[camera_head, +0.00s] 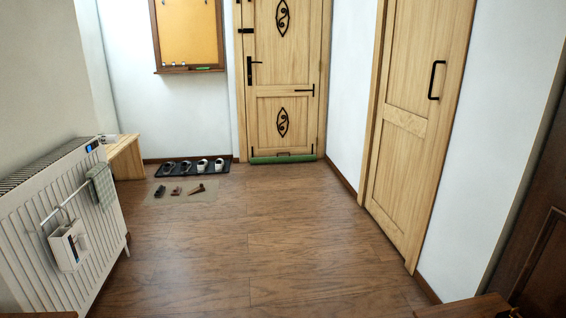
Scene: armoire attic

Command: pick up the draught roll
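The draught roll (283,158) is a long green roll with a small dark handle on top. It lies on the floor along the foot of the far wooden door (285,80), spanning most of the door's width. Nothing covers it. It is well ahead of me across the room. Neither of my grippers shows in the head view.
Wooden floor (250,240) is clear between me and the door. Left of the roll are a dark shoe tray (170,176) with shoes and a mat with small items (165,201). A white radiator (40,245) stands left, a second door (417,125) right.

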